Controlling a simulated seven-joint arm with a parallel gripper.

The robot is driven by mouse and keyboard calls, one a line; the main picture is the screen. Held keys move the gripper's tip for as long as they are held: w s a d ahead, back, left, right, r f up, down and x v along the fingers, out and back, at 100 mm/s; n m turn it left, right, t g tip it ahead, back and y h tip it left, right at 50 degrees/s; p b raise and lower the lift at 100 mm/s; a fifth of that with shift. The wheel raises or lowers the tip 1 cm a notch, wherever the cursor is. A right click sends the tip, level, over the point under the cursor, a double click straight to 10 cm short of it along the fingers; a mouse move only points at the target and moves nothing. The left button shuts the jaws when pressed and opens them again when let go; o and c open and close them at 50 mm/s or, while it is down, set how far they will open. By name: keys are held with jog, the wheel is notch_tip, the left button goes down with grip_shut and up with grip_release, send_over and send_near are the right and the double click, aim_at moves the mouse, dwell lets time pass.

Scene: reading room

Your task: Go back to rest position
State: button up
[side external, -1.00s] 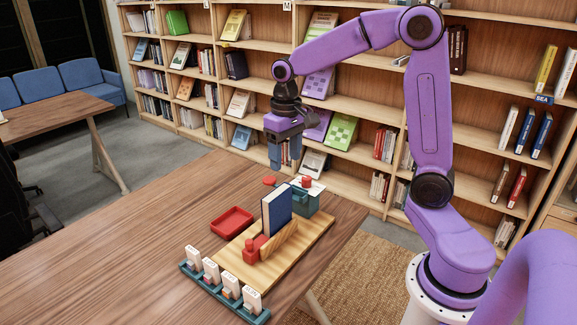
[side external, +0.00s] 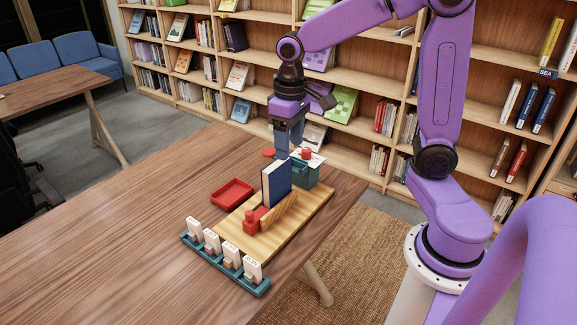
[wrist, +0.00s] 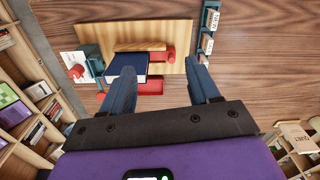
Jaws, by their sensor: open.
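My gripper (side external: 288,153) hangs above the far end of the work table, pointing down. In the wrist view my gripper (wrist: 163,80) shows its two blue fingers spread apart with nothing held between them. Below it a dark blue book (side external: 276,183) stands upright on a wooden board (side external: 310,230), beside a wooden wedge (side external: 284,212) and a red block (side external: 252,221). The book also shows in the wrist view (wrist: 128,65). In the side view the fingers appear above and behind the book, and apart from it.
A red tray (side external: 232,193) lies left of the board. A teal rack (side external: 222,265) with several white tags stands at the front. A teal box with a red-topped item (side external: 305,172) stands at the board's far end. Bookshelves (side external: 380,90) rise behind. The table's left side (side external: 110,230) is clear.

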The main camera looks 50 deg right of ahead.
jog(key=s+a+f+n, duration=0.1)
jog(key=s+n, duration=0.4)
jog(key=s, duration=0.5)
jog(key=s+a+f+n, duration=0.2)
jog(key=s+n, duration=0.3)
jog(key=s, duration=0.5)
jog(key=shift+s+a+n, duration=0.35)
jog(key=shift+a+n, duration=0.05)
jog(key=shift+a, duration=0.2)
